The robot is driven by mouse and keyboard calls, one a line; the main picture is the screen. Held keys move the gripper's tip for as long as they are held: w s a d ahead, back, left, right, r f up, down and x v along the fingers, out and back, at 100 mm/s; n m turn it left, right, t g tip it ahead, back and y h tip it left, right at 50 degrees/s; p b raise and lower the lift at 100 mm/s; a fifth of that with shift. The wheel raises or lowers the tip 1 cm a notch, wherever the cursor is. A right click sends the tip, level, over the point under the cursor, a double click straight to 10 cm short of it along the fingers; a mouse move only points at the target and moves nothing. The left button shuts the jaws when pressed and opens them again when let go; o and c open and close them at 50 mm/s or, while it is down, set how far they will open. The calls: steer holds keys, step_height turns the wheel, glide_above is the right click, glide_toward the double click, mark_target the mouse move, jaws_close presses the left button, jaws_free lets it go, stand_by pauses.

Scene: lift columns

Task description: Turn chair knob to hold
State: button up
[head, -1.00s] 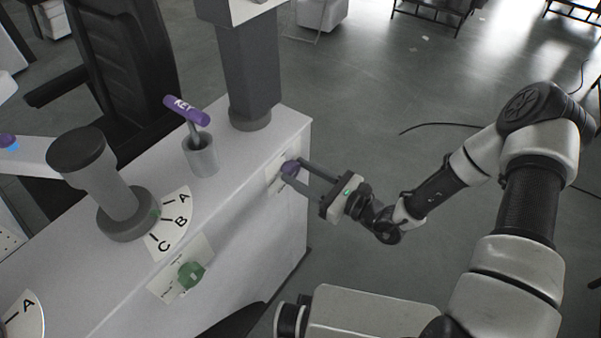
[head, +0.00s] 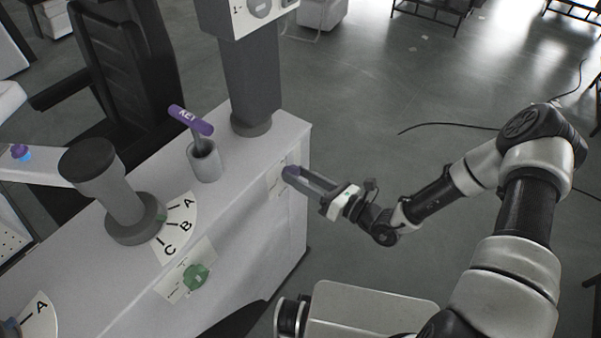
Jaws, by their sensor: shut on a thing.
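A small purple knob (head: 290,173) sits on a pale label plate (head: 276,179) at the right end of the white console's front face. My gripper (head: 293,175) is shut on this knob, reaching in from the right. Its two grey fingers nearly overlap in this view and cover part of the knob. A green knob (head: 196,277) sits on another label plate (head: 174,291) further left on the same face; nothing touches it. The print on both plates is too small to read, so I cannot tell which position either knob points to.
The white console (head: 235,235) carries a purple KEY handle (head: 190,120) in a grey cup (head: 205,163), a dark lever (head: 105,185) beside an A-B-C dial (head: 178,228), and a grey column (head: 250,80). A black chair (head: 125,65) stands behind. The floor to the right is open.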

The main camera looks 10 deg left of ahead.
steer(key=m+p, duration=0.2)
steer(key=m, duration=0.4)
steer(key=shift+w, duration=0.1)
steer(key=m, duration=0.2)
steer(key=m+p, duration=0.1)
steer(key=m, duration=0.3)
steer(key=shift+f, duration=0.3)
steer(key=shift+m, duration=0.4)
steer(key=o, duration=1)
steer(key=shift+o, duration=0.2)
steer(key=v, duration=1.7)
steer(key=shift+d+p, duration=0.25)
steer(key=shift+p, duration=0.1)
